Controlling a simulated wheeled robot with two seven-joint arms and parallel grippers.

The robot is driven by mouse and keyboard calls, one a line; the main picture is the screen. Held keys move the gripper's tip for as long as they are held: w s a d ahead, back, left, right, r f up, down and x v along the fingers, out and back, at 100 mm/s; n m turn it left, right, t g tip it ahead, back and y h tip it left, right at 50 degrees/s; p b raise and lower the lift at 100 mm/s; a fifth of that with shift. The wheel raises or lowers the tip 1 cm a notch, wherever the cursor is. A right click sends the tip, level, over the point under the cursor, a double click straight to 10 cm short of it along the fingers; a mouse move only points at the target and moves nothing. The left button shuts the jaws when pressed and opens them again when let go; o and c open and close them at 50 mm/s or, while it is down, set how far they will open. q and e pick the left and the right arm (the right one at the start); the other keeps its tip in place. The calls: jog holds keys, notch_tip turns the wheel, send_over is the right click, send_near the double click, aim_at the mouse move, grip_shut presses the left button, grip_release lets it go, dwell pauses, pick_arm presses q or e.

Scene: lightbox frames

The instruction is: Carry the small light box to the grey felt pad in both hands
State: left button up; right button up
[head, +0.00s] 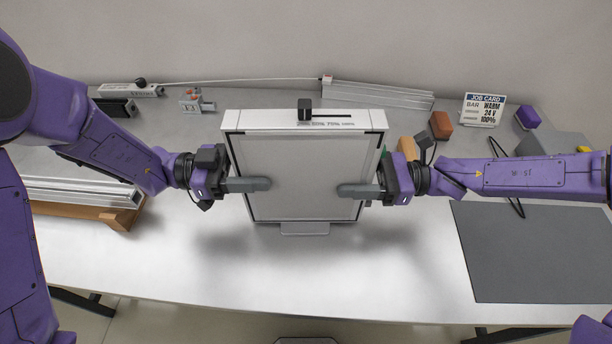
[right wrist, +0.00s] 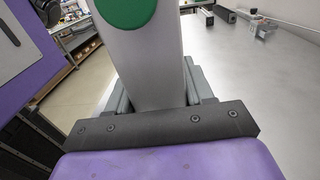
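The small light box (head: 300,175) is a white-framed case with a grey front panel and a black slider on its top edge. It is upright at the middle of the table, and shadows beneath suggest it is raised. My left gripper (head: 246,185) is at its left side and my right gripper (head: 361,191) at its right side, with fingers over the front panel. In the right wrist view the right fingers (right wrist: 160,85) flank the box's pale side (right wrist: 150,60), which bears a green disc. The grey felt pad (head: 540,253) lies flat and bare at the right.
A job card (head: 482,110), a brown block (head: 440,125) and a purple block (head: 527,117) stand at the back right. Metal bars on a wooden rack (head: 95,208) lie at the left. A rail (head: 378,95) lies behind the box. The front middle of the table (head: 330,280) is clear.

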aim_at(250, 152)
pick_arm(q)
grip_shut()
pick_arm(e)
grip_shut()
